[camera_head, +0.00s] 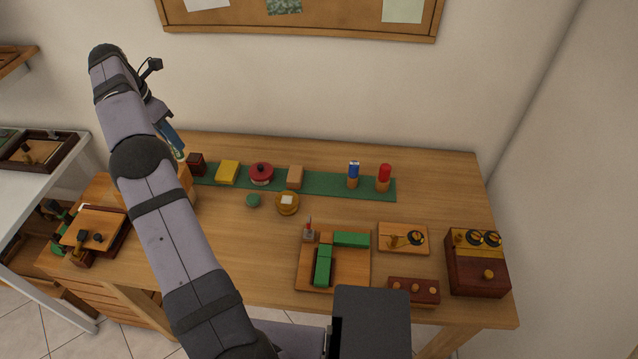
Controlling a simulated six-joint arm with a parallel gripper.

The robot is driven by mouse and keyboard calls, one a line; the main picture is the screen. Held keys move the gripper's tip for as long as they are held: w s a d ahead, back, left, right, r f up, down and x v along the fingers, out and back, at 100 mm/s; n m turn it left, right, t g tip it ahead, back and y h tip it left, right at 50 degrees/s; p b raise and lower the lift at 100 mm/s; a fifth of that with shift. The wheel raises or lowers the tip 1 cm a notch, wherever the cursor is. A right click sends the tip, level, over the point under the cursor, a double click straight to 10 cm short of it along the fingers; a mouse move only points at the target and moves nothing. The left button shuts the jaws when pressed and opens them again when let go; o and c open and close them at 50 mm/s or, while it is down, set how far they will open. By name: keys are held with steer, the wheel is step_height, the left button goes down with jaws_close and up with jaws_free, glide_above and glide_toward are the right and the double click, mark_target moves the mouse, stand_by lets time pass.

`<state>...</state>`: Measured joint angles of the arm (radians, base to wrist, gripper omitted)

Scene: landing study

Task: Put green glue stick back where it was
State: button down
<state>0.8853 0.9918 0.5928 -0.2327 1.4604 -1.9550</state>
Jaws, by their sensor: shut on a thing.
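My gripper (175,143) is at the left, above the back left part of the table. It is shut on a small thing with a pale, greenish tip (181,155). The fingers hide most of this thing, so I cannot tell for sure that it is the green glue stick. A blue-capped stick (353,173) and a red-capped stick (384,177) stand upright near the right end of the green strip (325,184). No green-capped stick shows standing beside them.
A yellow block (228,172), a red round pot (261,174) and a tan block (295,176) stand along the strip. A tray with green blocks (345,275) and wooden boxes (478,270) fill the front right.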

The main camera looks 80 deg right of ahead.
steer(key=s+d+f, duration=0.1)
steer(key=s+d, duration=0.4)
steer(key=s, duration=0.4)
steer(key=s+d+f, duration=0.1)
steer(key=s+d, duration=0.3)
steer(key=s, duration=0.5)
steer(key=s+f+p, duration=0.1)
steer(key=s+f, duration=0.2)
steer(key=s, duration=1.7)
steer(key=shift+m, duration=0.3)
steer(key=shift+w+a+f+p+x, duration=0.15)
steer(key=shift+a+p+x, duration=0.25)
steer(key=shift+x, duration=1.15)
steer(key=shift+w+a+f+p+x, duration=0.1)
steer(key=shift+w+a+p+x, duration=0.3)
steer(key=shift+x, duration=1.2)
steer(key=shift+a+f+p+x, duration=0.15)
steer(key=shift+p+x, duration=0.4)
steer(key=shift+x, duration=1)
steer(key=shift+f, duration=0.1)
steer(key=c, duration=1.6)
jaws_free()
steer(key=b+v, duration=0.2)
steer(key=v, duration=1)
steer(key=shift+a+r, duration=0.1)
steer(key=shift+r, duration=0.15)
